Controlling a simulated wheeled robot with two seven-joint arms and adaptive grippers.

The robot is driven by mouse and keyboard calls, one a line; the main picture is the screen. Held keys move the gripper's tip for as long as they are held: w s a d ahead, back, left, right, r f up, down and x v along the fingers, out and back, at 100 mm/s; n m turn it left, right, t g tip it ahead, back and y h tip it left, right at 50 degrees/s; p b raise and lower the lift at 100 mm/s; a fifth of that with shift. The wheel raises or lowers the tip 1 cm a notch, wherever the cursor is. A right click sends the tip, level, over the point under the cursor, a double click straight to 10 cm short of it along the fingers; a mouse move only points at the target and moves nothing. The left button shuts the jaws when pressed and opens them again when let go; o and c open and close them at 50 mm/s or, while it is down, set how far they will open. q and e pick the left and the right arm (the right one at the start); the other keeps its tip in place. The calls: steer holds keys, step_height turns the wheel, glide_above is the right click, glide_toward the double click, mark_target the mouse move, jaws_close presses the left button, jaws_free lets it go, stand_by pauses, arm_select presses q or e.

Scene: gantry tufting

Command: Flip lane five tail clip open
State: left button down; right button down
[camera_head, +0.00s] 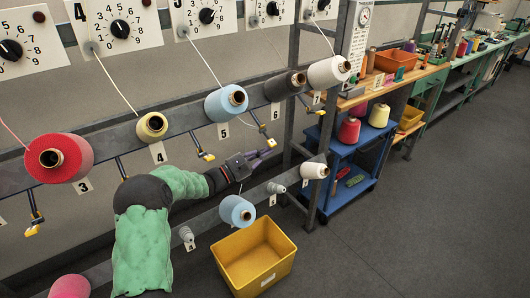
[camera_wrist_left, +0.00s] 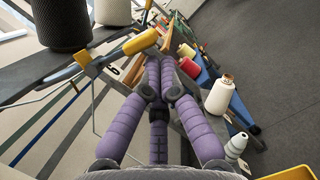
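The blue cone (camera_head: 218,106) of lane five stands on the upper rail above the label 5 (camera_head: 223,132). Yellow-tipped clips hang from this rail on either side of it, one to its left (camera_head: 205,156) and one to its right (camera_head: 271,142). I cannot tell from the label alone which belongs to lane five, nor whether either is open. My left gripper (camera_head: 266,149) is at the right-hand clip, its purple fingers close together. In the left wrist view the fingertips (camera_wrist_left: 160,62) meet just below a yellow clip end (camera_wrist_left: 140,42); contact is unclear. My right gripper is out of view.
Cones on the lower rail, including a light-blue one (camera_head: 237,211) and a white one (camera_head: 314,171), sit below my gripper. A yellow bin (camera_head: 254,259) is on the floor. A blue cart (camera_head: 349,170) and a post stand to the right. The floor at right is clear.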

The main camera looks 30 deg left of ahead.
arm_select(q)
steer(key=shift+d+r+n+p, duration=0.15)
steer(key=shift+r+n+p, duration=0.05)
steer(key=shift+n+p, duration=0.3)
steer(key=shift+s+d+r+n+p, duration=0.1)
steer(key=shift+d+r+n+p, duration=0.05)
steer(key=shift+n+p, duration=0.3)
